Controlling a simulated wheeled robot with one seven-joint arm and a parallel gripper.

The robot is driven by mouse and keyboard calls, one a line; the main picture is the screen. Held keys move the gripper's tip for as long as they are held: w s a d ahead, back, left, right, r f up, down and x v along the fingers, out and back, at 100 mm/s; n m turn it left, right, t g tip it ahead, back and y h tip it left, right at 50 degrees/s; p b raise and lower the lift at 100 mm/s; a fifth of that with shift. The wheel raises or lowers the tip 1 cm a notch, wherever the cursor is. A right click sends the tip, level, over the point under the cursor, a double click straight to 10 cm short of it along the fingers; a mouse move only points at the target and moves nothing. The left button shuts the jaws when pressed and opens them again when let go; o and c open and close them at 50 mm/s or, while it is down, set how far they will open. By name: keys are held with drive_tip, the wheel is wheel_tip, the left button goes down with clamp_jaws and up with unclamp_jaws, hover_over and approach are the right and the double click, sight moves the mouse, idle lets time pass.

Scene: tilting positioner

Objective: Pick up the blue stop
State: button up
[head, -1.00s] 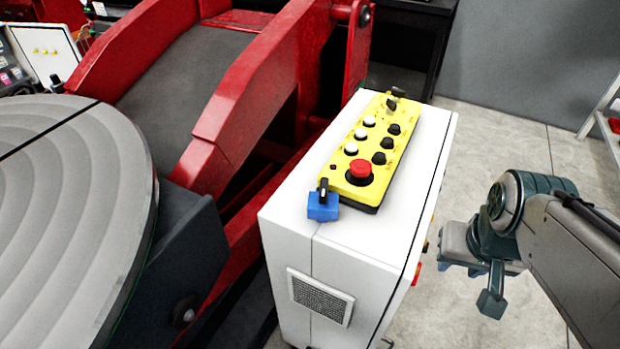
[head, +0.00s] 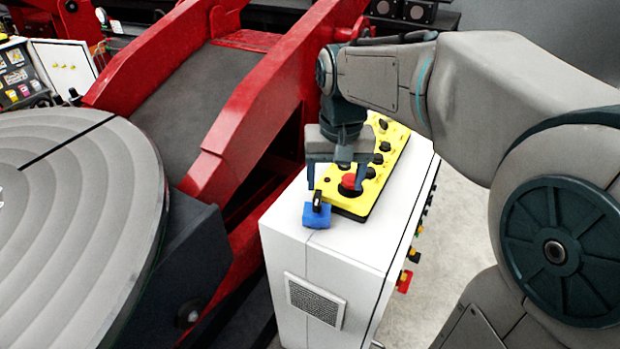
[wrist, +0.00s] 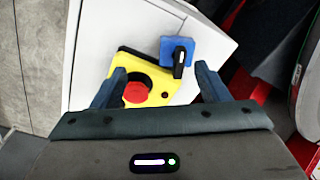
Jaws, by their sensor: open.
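The blue stop (head: 316,216) is a small blue block with a black upright piece on it. It sits on the top of the white cabinet (head: 285,235), touching or close beside the near end of the yellow control box (head: 352,207). My gripper (head: 337,182) is above the yellow box, pointing down, open and empty. In the wrist view the blue stop (wrist: 176,51) lies beyond the fingertips, a little right of the middle between them. The red button (wrist: 135,93) of the yellow box shows between the fingers (wrist: 160,76).
The red button (head: 349,182) and several black knobs stand up from the yellow box under and behind my gripper. A red tilting frame (head: 240,110) and a round grey table (head: 70,220) are to the left. The cabinet top near the stop is bare.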

sight(316, 197)
drive_tip(key=w+a+r, duration=0.2)
drive_tip(key=shift+w+a+p, duration=0.25)
drive_tip(key=shift+w+p, duration=0.05)
drive_tip(key=shift+w, duration=0.1)
drive_tip(key=shift+w+a+g, duration=0.25)
drive_tip(key=shift+g, duration=0.05)
wheel_tip(316, 197, down, 8)
drive_tip(key=shift+f+p, duration=0.6)
drive_tip(key=shift+f, duration=2.25)
drive_tip(key=shift+w, duration=0.1)
drive_tip(key=c, duration=1.3)
drive_tip(key=shift+r, duration=0.1)
